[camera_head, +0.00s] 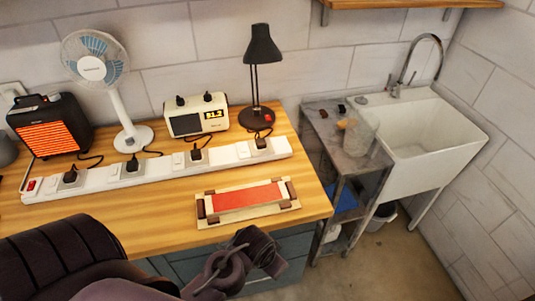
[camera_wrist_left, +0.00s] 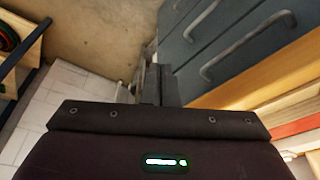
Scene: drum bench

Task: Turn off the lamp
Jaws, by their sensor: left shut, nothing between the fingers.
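The black desk lamp (camera_head: 262,45) stands at the back right of the wooden bench, with its shade tilted down. Its round base (camera_head: 257,119) carries a small red button. I cannot tell whether its bulb is lit. A white power strip (camera_head: 160,168) runs along the bench before the appliances, with several black plugs and white switches. A plug (camera_head: 261,142) sits at its right end, near the lamp. My left gripper (camera_head: 272,262) is low at the bench's front edge, far from the lamp; it also shows in the left wrist view (camera_wrist_left: 155,85), shut and empty. My right gripper is not seen.
A fan (camera_head: 92,68), a glowing heater (camera_head: 48,125) and a clock radio (camera_head: 197,114) stand left of the lamp. A red-topped wooden piece (camera_head: 247,196) lies on the bench before the strip. A sink (camera_head: 425,130) stands right. Drawers (camera_wrist_left: 225,45) are beside my left gripper.

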